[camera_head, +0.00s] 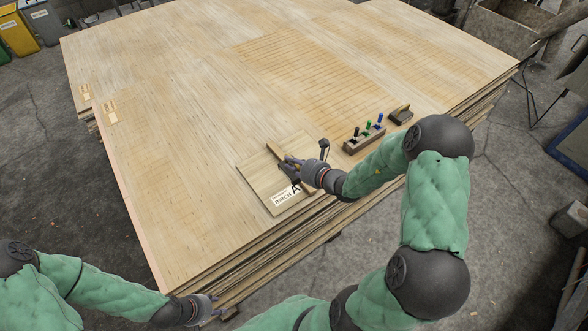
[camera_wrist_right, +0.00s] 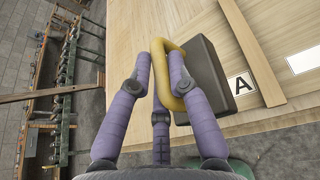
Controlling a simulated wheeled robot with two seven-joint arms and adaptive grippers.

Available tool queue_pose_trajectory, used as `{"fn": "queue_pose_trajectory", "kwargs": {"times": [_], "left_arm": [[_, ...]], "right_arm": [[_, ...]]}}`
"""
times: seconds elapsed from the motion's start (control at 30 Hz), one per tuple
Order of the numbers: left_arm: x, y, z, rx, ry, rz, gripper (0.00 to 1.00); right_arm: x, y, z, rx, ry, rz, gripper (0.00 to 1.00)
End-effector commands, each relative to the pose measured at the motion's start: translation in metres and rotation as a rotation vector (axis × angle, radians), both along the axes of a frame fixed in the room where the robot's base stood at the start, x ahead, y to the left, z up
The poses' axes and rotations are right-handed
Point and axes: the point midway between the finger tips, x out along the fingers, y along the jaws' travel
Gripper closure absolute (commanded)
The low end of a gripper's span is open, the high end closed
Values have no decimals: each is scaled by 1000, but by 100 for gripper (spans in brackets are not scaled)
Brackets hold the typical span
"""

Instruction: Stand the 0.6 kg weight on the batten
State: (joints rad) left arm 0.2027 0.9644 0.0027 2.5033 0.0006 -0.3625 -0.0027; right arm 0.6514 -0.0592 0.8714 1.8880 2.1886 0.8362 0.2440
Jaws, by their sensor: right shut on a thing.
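The weight, a dark block (camera_wrist_right: 207,72) with a yellow loop handle, is in my right gripper. In the wrist view the purple fingers of my right gripper (camera_wrist_right: 162,62) close on the handle. The batten (camera_wrist_right: 254,50), a pale wood strip, runs beside the block there, close to its right side. In the head view the batten (camera_head: 276,153) lies on the panel (camera_head: 262,178), and my right gripper (camera_head: 290,164) is over the panel, mostly hiding the weight. I cannot tell if the block touches anything below. My left gripper (camera_head: 212,309) is low by the stack's front edge, its fingers unclear.
The panel bears a label with the letter A (camera_head: 296,188). The wide veneer stack (camera_head: 170,90) is largely clear to the left and back.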

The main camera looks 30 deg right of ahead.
Motion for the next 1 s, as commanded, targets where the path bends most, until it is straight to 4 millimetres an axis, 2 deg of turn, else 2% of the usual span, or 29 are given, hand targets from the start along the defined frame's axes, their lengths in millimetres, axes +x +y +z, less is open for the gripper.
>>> {"fn": "queue_pose_trajectory", "kwargs": {"times": [0.03, 0.17, 0.6, 0.8, 1.0], "left_arm": [[0, 0, -5, 0, 0, 0, 60], [0, 0, -9, 0, -1, 0, 60], [0, 0, -37, 0, -1, 0, 60], [0, 0, -51, 0, -1, 0, 60], [0, 0, -56, 0, -1, 0, 60]], "right_arm": [[1, -8, -3, -2, -5, -13, 100], [10, -18, -9, -2, -6, -24, 100], [88, -49, -50, -1, -5, -22, 100], [110, -58, -81, -1, -4, -23, 100], [123, -64, -94, -1, -7, -23, 100]]}}
